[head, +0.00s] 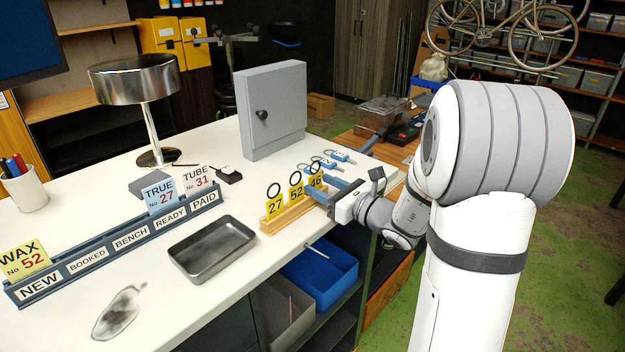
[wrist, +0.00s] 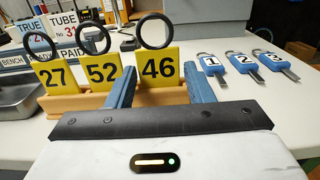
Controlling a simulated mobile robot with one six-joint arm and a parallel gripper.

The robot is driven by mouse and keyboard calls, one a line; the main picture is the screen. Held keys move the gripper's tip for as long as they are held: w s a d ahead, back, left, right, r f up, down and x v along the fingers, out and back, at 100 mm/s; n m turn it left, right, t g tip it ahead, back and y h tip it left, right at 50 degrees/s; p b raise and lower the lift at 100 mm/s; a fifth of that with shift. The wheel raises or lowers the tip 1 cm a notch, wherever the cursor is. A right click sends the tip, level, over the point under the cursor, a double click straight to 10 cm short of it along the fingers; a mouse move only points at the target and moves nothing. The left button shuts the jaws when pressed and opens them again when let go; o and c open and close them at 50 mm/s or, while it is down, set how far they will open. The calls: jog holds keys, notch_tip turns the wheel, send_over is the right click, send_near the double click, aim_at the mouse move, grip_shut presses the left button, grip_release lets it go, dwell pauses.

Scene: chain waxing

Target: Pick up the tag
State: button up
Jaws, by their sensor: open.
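Three yellow tags with black rings stand in a row in a wooden rack (head: 290,215): tag 27 (head: 275,205), tag 52 (head: 296,192) and tag 46 (head: 316,180). In the wrist view they run left to right as 27 (wrist: 53,76), 52 (wrist: 102,72) and 46 (wrist: 159,68). My gripper (wrist: 160,82) is open and empty, its blue fingers lined up on either side of tag 46. I cannot tell whether the fingertips reach past the tag's face. In the head view my gripper (head: 325,188) is at the rack's right end, partly hiding it.
Blue key tags (head: 330,160) lie behind the rack, numbered 1 (wrist: 211,66), 2 (wrist: 242,63) and 3 (wrist: 268,58) in the wrist view. A grey cabinet (head: 275,110) stands behind. A metal tray (head: 213,250) and a labelled card rail (head: 115,245) are to the left.

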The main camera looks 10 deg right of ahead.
jog(key=shift+w+a, duration=0.4)
jog(key=shift+c, duration=0.6)
jog(key=c, duration=0.5)
notch_tip(320, 180, up, 10)
jog(key=shift+r+b, duration=0.1)
jog(key=shift+b, duration=0.2)
